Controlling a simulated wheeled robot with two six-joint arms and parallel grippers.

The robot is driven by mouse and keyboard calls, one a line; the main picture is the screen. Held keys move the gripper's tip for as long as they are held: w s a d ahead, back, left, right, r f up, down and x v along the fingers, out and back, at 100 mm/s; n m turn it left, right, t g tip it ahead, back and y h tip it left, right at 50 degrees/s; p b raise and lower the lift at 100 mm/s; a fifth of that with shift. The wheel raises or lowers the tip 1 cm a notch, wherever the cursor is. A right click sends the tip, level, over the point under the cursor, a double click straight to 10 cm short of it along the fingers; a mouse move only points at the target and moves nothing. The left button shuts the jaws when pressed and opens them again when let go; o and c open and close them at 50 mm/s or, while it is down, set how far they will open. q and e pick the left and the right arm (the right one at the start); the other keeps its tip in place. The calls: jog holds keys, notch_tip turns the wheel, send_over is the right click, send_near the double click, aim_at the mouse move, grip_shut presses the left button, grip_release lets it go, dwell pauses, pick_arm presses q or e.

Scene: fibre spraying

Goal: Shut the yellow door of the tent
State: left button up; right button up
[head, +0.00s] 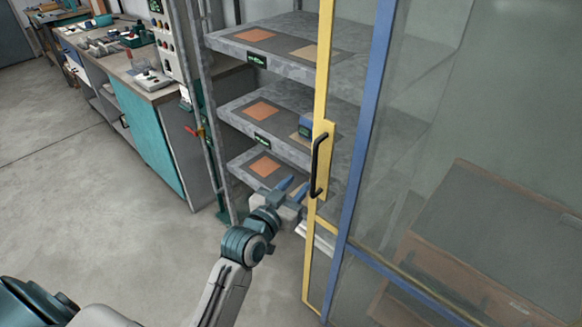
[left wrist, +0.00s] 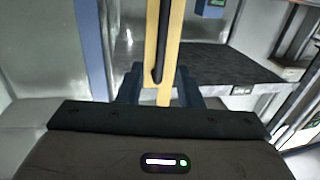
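The yellow door (head: 321,120) of the tent is a tall, narrow yellow frame, seen steeply from the side in the head view, standing beside a blue post (head: 365,130). In the left wrist view, the yellow upright (left wrist: 164,85) and the handle (left wrist: 159,50) appear between the open fingers. I cannot tell whether they touch. My right gripper is not in view.
Grey shelves (head: 238,42) with orange squares stand behind the door. A workbench (head: 130,70) with tools runs along the left. Glass panels and a brown box (head: 470,245) are at the right. The floor (head: 90,200) at the left is clear.

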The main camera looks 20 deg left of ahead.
aim_at(314, 161)
pick_arm(q)
jog(key=w+p, duration=0.1)
jog(key=w, duration=0.2)
jog(key=w+r+p, duration=0.1)
jog(key=w, duration=0.2)
jog(key=w+d+p, duration=0.1)
jog(key=w, duration=0.2)
jog(key=shift+w+d+r, duration=0.1)
jog(key=shift+w+r, duration=0.1)
jog(key=shift+w, duration=0.2)
jog(key=shift+w+f, duration=0.15)
jog(key=shift+w, duration=0.2)
jog(key=shift+c, duration=0.3)
grip_shut()
